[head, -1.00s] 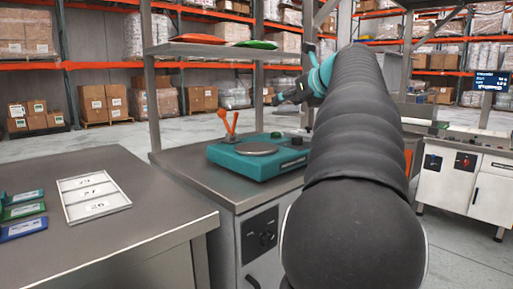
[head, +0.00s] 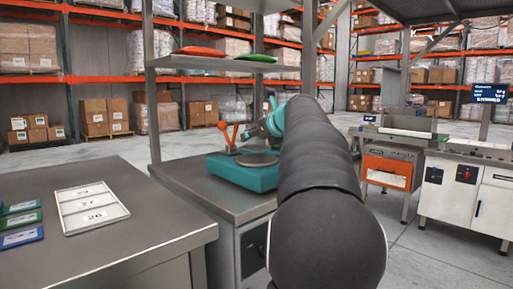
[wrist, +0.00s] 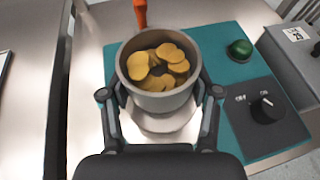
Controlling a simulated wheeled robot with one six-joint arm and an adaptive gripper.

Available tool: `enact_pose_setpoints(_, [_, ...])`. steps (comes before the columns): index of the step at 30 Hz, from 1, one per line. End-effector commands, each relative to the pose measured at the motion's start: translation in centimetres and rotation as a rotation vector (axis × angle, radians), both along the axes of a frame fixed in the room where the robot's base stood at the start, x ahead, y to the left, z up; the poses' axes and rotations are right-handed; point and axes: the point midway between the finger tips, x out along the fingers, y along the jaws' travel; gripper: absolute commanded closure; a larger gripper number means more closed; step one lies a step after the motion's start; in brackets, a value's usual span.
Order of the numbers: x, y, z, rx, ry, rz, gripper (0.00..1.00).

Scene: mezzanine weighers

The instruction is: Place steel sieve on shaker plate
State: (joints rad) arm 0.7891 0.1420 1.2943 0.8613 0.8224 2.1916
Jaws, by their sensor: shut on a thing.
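The steel sieve (wrist: 143,99) is a round grey metal vessel with several golden round pieces inside, seen in the wrist view. My gripper (wrist: 162,84) is shut on it, one finger on each side. A pale round plate (wrist: 165,127) shows partly below it, on the teal shaker (wrist: 222,52). I cannot tell whether the sieve touches the plate. In the head view the teal shaker (head: 236,177) stands on a steel bench with its round plate (head: 257,158) on top. My gripper is just above it there, mostly hidden by my arm, and the sieve is not clear.
An orange forked handle (head: 229,136) stands behind the shaker. A shelf (head: 215,61) with bags hangs above. A white tray (head: 90,207) lies on the near table (head: 130,235).

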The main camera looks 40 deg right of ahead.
Motion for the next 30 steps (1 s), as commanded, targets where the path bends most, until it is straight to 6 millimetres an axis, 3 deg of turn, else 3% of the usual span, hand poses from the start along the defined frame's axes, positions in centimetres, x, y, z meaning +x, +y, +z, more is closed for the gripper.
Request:
enact_pose_setpoints(6, [-0.1, 0.0, -2.9, 0.001, -0.001, 0.000, 0.88])
enact_pose_setpoints(17, [0.0, 0.0, -3.1, -0.001, -0.001, -0.001, 0.88])
enact_pose_setpoints(18, [0.0, 0.0, -3.3, 0.000, 0.001, -0.001, 0.36])
enact_pose_setpoints(21, [0.0, 0.0, -3.2, 0.000, 0.001, -0.001, 0.13])
enact_pose_setpoints(30, [0.0, 0.0, -3.1, 0.000, 0.001, 0.000, 0.13])
